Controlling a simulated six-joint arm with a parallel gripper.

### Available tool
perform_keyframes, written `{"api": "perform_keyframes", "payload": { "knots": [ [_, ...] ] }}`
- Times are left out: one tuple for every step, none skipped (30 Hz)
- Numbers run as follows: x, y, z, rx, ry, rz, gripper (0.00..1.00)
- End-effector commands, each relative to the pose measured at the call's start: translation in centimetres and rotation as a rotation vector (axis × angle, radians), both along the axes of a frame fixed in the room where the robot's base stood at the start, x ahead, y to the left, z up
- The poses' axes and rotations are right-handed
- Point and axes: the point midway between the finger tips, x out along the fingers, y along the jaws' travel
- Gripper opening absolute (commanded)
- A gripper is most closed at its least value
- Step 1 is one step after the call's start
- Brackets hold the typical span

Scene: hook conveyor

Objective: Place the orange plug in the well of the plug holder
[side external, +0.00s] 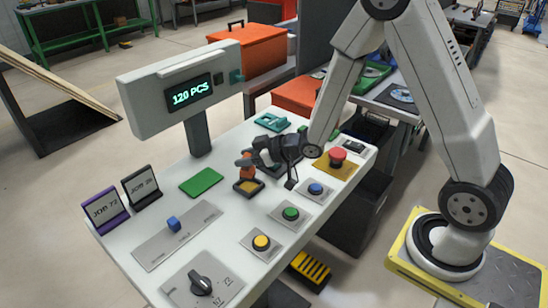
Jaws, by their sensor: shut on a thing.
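The orange plug (248,172) is on the white console, near the middle of the view. My gripper (254,157) comes in from the right, dark and nearly level, and is shut on the plug's upper part. The plug holder (249,187) is a small dark block with a yellowish top, directly below the plug in the picture. The plug's lower end overlaps the holder in this view and hides its well. I cannot tell whether the plug is inside the well or just above it.
A red emergency button (338,154) and blue (315,188), green (290,213) and yellow (261,242) buttons lie right and in front. A green pad (202,182) lies left, a teal part (271,121) behind. A display (190,92) stands at the back left.

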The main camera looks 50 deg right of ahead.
Motion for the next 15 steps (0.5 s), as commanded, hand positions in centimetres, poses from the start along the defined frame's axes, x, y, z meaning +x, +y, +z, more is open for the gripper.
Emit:
{"api": "perform_keyframes", "payload": {
  "knots": [
    [0.0,0.0,0.0,0.0,-0.001,0.0,0.0],
    [0.0,0.0,0.0,0.0,-0.001,0.0,0.0],
    [0.0,0.0,0.0,0.0,-0.001,0.0,0.0],
    [0.0,0.0,-0.1,0.0,-0.001,0.0,0.0],
    [0.0,0.0,-0.2,0.0,0.0,0.0,0.0],
    [0.0,0.0,-0.3,0.0,0.001,0.0,0.0],
    [0.0,0.0,-0.5,0.0,0.001,0.0,0.0],
    [0.0,0.0,-0.7,0.0,0.002,0.0,0.0],
    [0.0,0.0,-1.0,0.0,0.002,0.0,0.0],
    [0.0,0.0,-1.2,0.0,0.002,0.0,0.0],
    [0.0,0.0,-1.5,0.0,0.002,0.0,0.0],
    [0.0,0.0,-1.8,0.0,0.001,0.001,0.0],
    [0.0,0.0,-2.1,0.0,0.002,0.0,0.0],
    [0.0,0.0,-2.4,0.0,0.003,0.0,0.0],
    [0.0,0.0,-2.7,0.001,0.003,-0.001,0.0]
  ]
}}
